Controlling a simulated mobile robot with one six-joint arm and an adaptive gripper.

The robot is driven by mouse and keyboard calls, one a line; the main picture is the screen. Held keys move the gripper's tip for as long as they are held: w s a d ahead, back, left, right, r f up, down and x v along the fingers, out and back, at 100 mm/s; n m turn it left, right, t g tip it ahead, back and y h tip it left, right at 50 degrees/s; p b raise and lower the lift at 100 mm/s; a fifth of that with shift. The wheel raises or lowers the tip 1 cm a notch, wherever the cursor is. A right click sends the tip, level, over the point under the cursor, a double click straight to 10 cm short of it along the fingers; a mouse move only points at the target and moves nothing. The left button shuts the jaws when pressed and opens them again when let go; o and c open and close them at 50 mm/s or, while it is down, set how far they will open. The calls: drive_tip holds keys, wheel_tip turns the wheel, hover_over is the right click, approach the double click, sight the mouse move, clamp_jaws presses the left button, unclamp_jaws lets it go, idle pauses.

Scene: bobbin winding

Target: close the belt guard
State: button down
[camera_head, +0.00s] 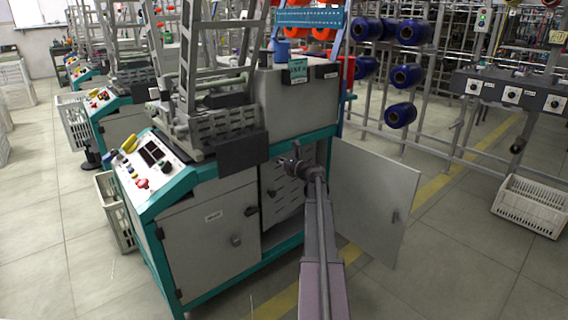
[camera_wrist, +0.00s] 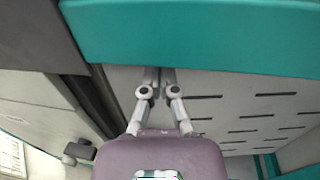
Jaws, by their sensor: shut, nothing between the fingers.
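A grey slotted panel (camera_head: 285,206), which looks like the belt guard, stands inside the open right-hand bay of the teal-framed machine. The same slotted panel (camera_wrist: 245,112) shows in the wrist view, below a teal beam (camera_wrist: 200,32). A dark gap runs along its left edge in that view; how far it stands open I cannot tell. My gripper (camera_head: 291,161) is at the upper part of the bay, in front of the panel. In the wrist view my gripper (camera_wrist: 160,76) has its fingertips together, empty, by the panel's upper left. Contact with the panel is unclear. My arm hides part of the panel.
A plain grey cabinet door (camera_head: 372,203) stands swung open to the right of the bay. A closed grey door (camera_head: 212,240) with a handle is on the left. A white crate (camera_head: 535,208) sits on the floor far right. The floor at front right is clear.

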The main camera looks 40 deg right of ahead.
drive_tip(key=shift+w, duration=0.4)
drive_tip(key=w, duration=0.3)
drive_tip(key=shift+w+a, duration=0.1)
drive_tip(key=shift+a, duration=0.1)
idle(0.4)
drive_tip(key=s, duration=1.4)
drive_tip(key=shift+a, duration=0.45)
